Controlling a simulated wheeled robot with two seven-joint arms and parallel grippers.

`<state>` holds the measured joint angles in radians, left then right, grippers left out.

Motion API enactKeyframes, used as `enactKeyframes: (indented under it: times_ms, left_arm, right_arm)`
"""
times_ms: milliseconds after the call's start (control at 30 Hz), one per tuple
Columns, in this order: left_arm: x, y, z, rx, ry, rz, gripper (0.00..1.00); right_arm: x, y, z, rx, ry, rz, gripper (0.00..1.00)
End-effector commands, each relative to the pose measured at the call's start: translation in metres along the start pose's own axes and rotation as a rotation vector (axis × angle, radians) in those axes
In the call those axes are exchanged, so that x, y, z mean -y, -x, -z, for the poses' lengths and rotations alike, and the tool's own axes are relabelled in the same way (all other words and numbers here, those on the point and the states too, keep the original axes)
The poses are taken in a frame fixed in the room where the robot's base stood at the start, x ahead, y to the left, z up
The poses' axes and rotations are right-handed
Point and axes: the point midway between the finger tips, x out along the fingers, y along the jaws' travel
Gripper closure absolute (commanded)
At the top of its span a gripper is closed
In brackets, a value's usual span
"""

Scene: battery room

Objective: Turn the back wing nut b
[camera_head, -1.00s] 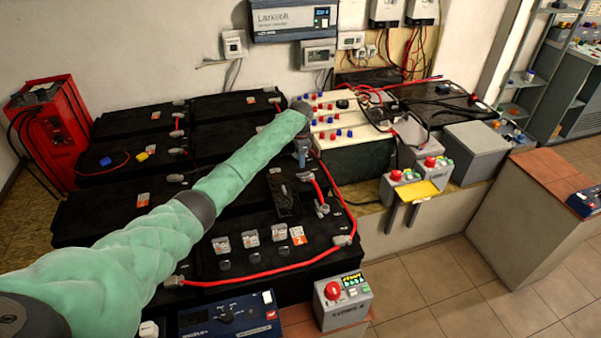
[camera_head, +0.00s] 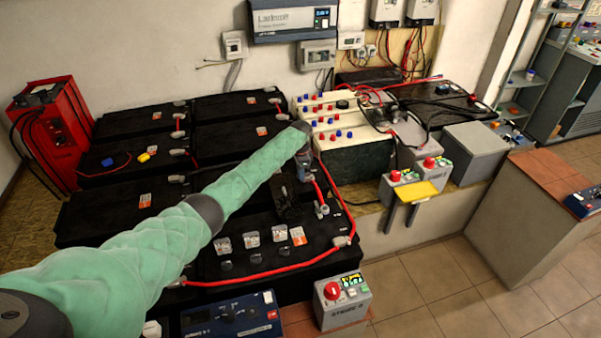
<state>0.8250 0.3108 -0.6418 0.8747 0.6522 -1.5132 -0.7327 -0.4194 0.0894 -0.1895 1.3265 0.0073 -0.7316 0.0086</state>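My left arm in its green sleeve reaches from the lower left over the black batteries. My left gripper (camera_head: 304,174) points down at the right end of the battery rows, beside the red cable. It is small and partly covered by my wrist, so I cannot tell whether its fingers are open or shut. A grey metal terminal fitting (camera_head: 322,209) stands just in front of it on the near battery (camera_head: 300,262). I cannot make out the back wing nut b; the gripper and wrist cover the spot behind that fitting. My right gripper is not in view.
A red cable (camera_head: 270,280) loops over the near battery. A black block (camera_head: 287,207) lies beside the gripper. Cream-topped batteries (camera_head: 352,140) stand close behind. Grey boxes with red buttons (camera_head: 333,292) stand in front and at right. The tiled floor (camera_head: 440,275) is clear.

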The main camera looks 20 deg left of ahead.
Motion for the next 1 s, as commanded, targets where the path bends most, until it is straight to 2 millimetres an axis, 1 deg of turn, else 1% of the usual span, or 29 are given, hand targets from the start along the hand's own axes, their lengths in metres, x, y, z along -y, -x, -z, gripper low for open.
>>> enactKeyframes:
  times_ms: [267, 467, 533, 600, 633, 1000]
  left_arm:
    - [0.0, 0.0, 0.0, 0.0, 0.005, 0.0, 1.0]
    - [-0.001, 0.001, 0.0, -0.001, 0.054, -0.001, 1.0]
    - [-0.002, 0.001, 0.001, 0.0, 0.088, -0.001, 1.0]
    - [-0.002, 0.002, 0.001, -0.001, 0.133, -0.002, 1.0]
    - [-0.002, 0.002, 0.0, -0.001, 0.154, -0.002, 1.0]
    - [-0.006, 0.003, 0.002, -0.001, 0.489, -0.002, 1.0]
  right_arm:
    - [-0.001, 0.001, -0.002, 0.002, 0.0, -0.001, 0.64]
    - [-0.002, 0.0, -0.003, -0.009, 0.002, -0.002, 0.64]
    - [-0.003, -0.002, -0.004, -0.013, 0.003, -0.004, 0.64]
    - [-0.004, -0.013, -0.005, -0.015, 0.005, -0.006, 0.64]
    - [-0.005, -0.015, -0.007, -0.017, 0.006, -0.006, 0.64]
    - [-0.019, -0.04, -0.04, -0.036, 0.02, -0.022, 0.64]
